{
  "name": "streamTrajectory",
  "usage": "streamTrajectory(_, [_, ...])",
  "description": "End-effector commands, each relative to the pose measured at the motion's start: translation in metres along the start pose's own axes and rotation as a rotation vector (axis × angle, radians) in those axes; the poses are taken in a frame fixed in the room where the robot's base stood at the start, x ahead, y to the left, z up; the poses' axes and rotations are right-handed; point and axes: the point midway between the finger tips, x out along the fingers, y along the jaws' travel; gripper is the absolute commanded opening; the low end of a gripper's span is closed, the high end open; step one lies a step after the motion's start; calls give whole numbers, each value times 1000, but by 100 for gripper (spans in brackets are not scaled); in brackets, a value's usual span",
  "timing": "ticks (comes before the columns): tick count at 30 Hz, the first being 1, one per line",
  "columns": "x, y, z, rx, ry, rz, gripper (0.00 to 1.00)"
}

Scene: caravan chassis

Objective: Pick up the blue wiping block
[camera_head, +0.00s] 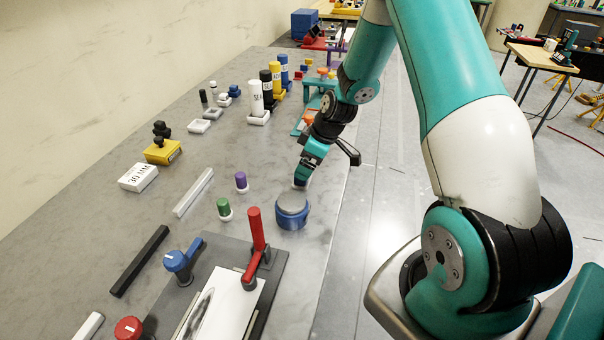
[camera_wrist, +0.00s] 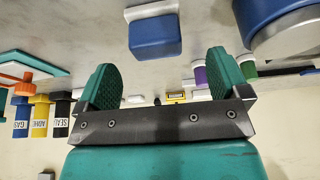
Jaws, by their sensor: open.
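The blue wiping block (camera_wrist: 155,37) is a small blue block with a pale grey-white base. In the wrist view it stands beyond my fingertips, roughly in line with the gap between them and apart from both. In the head view only a little of the block (camera_head: 300,183) shows under my gripper (camera_head: 305,168), which hides most of it. My gripper also shows in the wrist view (camera_wrist: 163,78), where its two green-padded fingers are spread wide with nothing between them.
A round blue container with a grey top (camera_head: 292,212) stands close to the block, nearer the front. Purple (camera_head: 241,181) and green (camera_head: 224,208) pegs stand left of it. A red upright handle (camera_head: 257,232) rises from a dark board. A teal stand (camera_head: 318,85) is behind my gripper.

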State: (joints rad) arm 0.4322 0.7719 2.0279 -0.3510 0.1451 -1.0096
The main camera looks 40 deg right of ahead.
Motion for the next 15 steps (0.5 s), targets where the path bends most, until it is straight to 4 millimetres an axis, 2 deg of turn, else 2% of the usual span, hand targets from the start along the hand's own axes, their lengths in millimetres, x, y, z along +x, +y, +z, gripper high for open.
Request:
streamTrajectory(8, [19,1,-1,1,-2,-3,94])
streamTrajectory(15, [52,4,-1,0,-1,-2,94])
